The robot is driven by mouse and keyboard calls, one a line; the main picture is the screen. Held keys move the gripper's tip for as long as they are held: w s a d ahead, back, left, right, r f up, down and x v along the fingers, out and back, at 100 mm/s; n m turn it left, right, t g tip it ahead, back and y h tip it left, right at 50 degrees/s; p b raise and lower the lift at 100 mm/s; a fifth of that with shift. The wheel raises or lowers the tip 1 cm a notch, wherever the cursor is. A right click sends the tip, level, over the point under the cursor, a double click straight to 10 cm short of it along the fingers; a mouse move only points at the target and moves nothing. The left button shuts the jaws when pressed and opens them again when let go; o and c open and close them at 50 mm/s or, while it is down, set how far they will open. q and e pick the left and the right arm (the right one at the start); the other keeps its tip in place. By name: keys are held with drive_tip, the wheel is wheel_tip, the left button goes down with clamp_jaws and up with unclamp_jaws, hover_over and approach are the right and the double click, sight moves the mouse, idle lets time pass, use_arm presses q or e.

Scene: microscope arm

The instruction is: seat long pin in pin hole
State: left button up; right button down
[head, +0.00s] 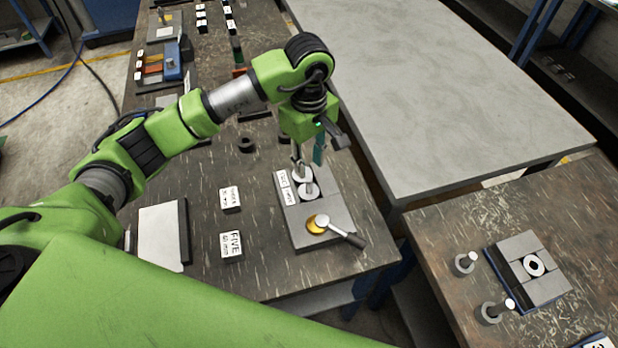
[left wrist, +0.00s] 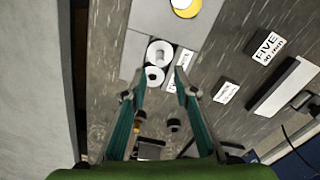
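My left gripper (head: 308,155) points down over the far end of a grey fixture plate (head: 330,205). In the left wrist view its two teal fingers (left wrist: 160,94) are apart, with nothing visibly held. Two round white-topped pieces (left wrist: 159,52) sit side by side just beyond the fingertips; in the head view they are partly covered by the gripper. On the right table, two grey pins (head: 465,262) (head: 494,312) stand in round bases; I cannot tell which is the long pin. A grey block (head: 520,258) beside them has a white ring (head: 534,266) with a dark hole. My right gripper is out of view.
A gold disc (head: 316,224) and a dark-handled tool (head: 345,233) lie at the plate's near end. Label blocks (head: 231,245) and a pale flat panel (head: 162,235) lie left. The large grey table (head: 440,90) is bare. A gap separates the tables.

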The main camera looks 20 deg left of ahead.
sight(309, 180)
use_arm(q)
drive_tip(key=shift+r+b, duration=0.35)
drive_tip(key=shift+r, duration=1.6)
